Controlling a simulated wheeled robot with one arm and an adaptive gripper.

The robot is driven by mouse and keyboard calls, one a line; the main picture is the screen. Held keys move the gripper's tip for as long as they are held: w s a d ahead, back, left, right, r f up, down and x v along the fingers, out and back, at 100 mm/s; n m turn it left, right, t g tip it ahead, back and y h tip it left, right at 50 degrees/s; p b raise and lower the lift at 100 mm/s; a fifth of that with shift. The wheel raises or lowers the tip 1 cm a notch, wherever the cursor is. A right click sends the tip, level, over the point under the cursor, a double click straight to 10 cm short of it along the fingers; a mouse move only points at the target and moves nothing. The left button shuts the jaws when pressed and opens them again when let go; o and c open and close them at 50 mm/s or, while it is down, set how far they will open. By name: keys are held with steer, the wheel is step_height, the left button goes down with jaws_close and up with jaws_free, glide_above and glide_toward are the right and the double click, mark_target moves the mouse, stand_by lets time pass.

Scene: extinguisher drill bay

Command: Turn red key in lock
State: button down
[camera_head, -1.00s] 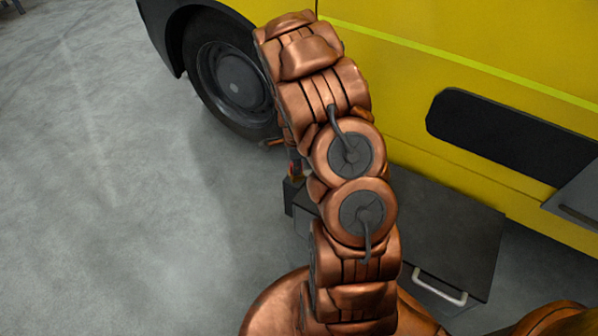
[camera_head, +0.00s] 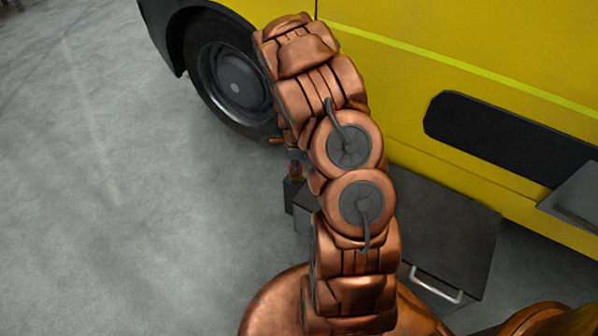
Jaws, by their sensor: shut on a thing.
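The red key (camera_head: 296,168) shows as a small red patch beside my arm, above a small dark block (camera_head: 293,190) that looks like the lock housing. My gripper (camera_head: 294,155) comes down from above and is shut on the key. Most of my gripper and part of the key are hidden behind my copper arm. The keyhole and the key's exact angle cannot be made out.
A dark flat-topped cabinet (camera_head: 450,225) with a light handle (camera_head: 437,284) stands right of my arm. A yellow vehicle (camera_head: 400,90) with a black wheel (camera_head: 232,82) stands behind. The grey floor (camera_head: 110,200) on the left is clear.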

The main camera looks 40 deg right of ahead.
steer(key=shift+s+m+p, duration=0.1)
steer(key=shift+m+p, duration=2.6)
steer(key=shift+m, duration=0.1)
steer(key=shift+r+m+p, duration=0.1)
steer(key=shift+m+p, duration=1.05)
steer(key=shift+m, duration=0.25)
steer(key=c, duration=1)
jaws_free()
